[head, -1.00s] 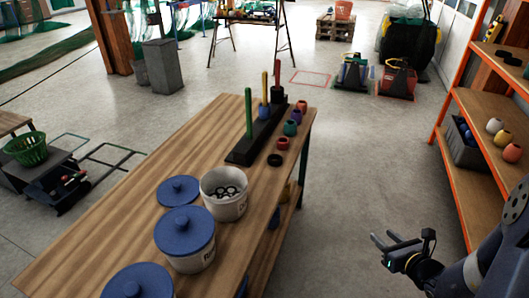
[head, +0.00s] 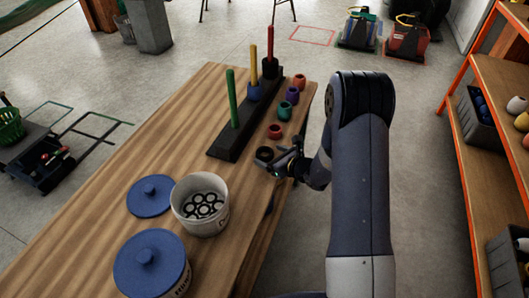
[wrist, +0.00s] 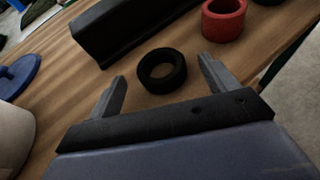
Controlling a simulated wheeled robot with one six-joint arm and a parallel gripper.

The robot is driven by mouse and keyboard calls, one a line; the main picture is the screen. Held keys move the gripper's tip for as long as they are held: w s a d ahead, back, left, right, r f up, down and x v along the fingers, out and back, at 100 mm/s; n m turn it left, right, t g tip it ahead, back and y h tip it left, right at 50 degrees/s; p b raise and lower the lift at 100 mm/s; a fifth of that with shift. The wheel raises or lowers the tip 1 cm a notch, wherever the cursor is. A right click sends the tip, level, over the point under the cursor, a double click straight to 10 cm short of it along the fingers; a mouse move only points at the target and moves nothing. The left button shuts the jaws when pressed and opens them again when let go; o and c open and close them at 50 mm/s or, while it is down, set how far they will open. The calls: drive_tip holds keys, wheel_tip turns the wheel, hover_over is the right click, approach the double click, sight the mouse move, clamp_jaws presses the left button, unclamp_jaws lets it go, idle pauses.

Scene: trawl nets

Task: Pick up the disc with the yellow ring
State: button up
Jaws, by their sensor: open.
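A black ring-shaped disc (head: 264,148) lies flat on the wooden table near its right edge. In the wrist view the black disc (wrist: 165,87) shows plain black; I can make out no yellow ring on it or on any other disc. My gripper (head: 275,163) is low over the table edge, just beside the black disc. In the wrist view my gripper (wrist: 161,68) is open and empty, with the black disc ahead between the lines of its two fingers. Whether they touch it cannot be told.
Red (head: 275,131), teal (head: 285,109), purple (head: 292,94) and orange (head: 299,80) discs line the edge beyond. A black rack (head: 222,147) with green, yellow and red pegs stands left of them. A white tub (head: 203,226) of black rings and blue lids (head: 150,196) are nearer.

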drive_tip(key=shift+x, duration=1.2)
drive_tip(key=shift+c, duration=0.4)
drive_tip(key=c, duration=1)
